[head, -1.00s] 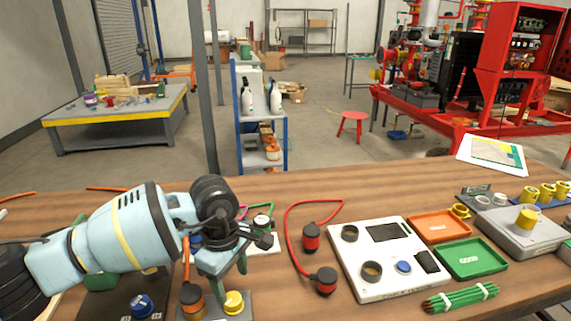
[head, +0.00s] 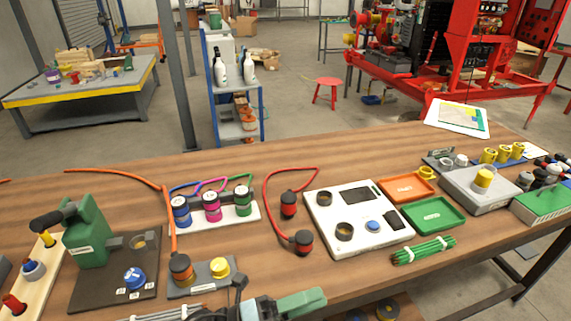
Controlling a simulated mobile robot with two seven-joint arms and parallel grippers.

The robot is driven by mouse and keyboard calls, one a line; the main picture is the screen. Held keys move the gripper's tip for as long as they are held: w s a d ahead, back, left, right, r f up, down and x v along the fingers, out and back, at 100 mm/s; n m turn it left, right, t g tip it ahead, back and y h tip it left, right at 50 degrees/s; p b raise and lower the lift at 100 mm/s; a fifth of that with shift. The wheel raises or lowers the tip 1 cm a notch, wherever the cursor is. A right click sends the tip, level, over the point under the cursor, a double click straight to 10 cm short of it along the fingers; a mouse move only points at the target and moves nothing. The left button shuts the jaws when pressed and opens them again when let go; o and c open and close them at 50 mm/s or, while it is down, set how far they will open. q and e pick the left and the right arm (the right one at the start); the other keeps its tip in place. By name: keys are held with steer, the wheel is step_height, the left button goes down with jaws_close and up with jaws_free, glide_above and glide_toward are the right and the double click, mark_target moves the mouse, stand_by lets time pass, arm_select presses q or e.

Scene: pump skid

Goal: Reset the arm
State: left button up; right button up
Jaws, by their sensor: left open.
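My left gripper (head: 278,293) shows at the bottom edge in the head view, low over the front of the table, with its grey-green fingers apart and nothing seen between them. Most of its arm is cut off by the frame. Just beyond it, to the left, a grey plate (head: 200,280) carries a yellow round cap (head: 220,267) and an orange-and-black plug (head: 181,268) on an orange cable. The gripper is apart from the cap. My right gripper is not in view.
The wooden table (head: 350,278) holds a white panel (head: 358,220), red-and-black plugs (head: 303,242), a green tray (head: 434,215), an orange tray (head: 406,188) and a bundle of green sticks (head: 423,251). A green press (head: 88,235) stands at left. Bare wood lies right of the gripper.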

arm_select(q)
steer(key=s+a+f+n+t+y+p, duration=0.25)
steer(key=a+f+n+t+y, duration=1)
steer(key=n, duration=1.25)
steer(key=s+a+f+n+g+y, duration=0.3)
steer(key=s+a+f+n+g, duration=0.1)
steer(key=s, duration=0.5)
steer(key=s+a+f+n+g+y, duration=0.3)
steer(key=s+a+f+n+g, duration=0.1)
steer(key=s+a+f, duration=0.3)
steer(key=shift+s+a+f+n, duration=0.35)
steer(key=shift+s+f+n, duration=0.6)
steer(key=shift+s, duration=0.3)
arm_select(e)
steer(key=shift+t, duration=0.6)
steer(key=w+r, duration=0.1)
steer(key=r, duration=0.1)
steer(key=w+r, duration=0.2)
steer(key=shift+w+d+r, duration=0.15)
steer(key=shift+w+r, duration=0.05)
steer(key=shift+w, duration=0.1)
